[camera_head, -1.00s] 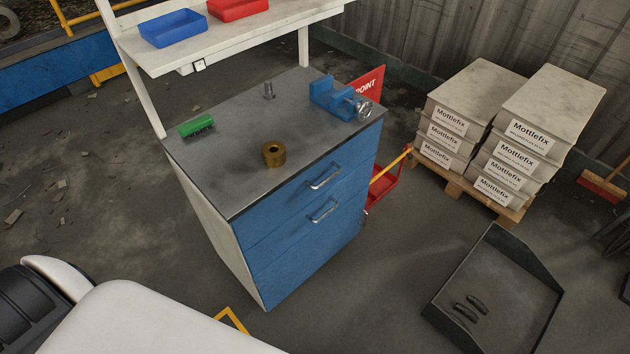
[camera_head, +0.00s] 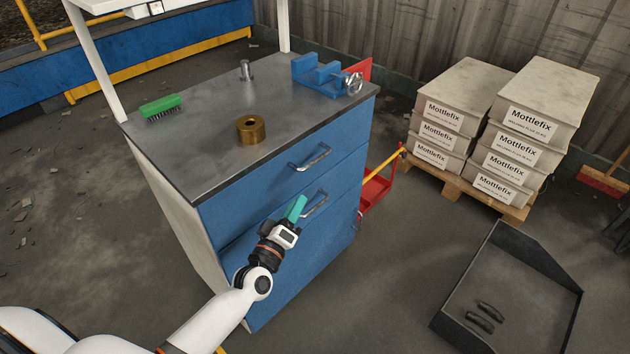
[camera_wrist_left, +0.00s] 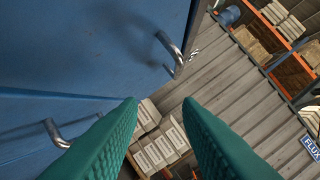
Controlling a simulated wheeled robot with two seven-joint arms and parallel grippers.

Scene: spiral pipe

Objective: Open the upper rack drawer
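The blue rack cabinet has an upper drawer (camera_head: 263,185) with a metal handle (camera_head: 311,158). A lower drawer handle (camera_head: 314,204) sits below it. Both drawers look shut. My left gripper (camera_head: 297,208) has green fingers and is in front of the drawer fronts, overlapping the lower handle's left end in the head view. In the left wrist view, the two textured fingers (camera_wrist_left: 161,110) are apart with nothing between them. Two handles show there, one ahead (camera_wrist_left: 171,52) and one beside the left finger (camera_wrist_left: 55,133); I cannot tell which is upper. My right gripper is out of view.
On the worktop (camera_head: 210,150) are a green brush (camera_head: 161,107), a brass ring (camera_head: 250,130), a metal cylinder (camera_head: 245,70) and a blue vise (camera_head: 322,75). Stacked Mottlefix boxes (camera_head: 530,125) stand right. A dark tray (camera_head: 520,290) lies at lower right.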

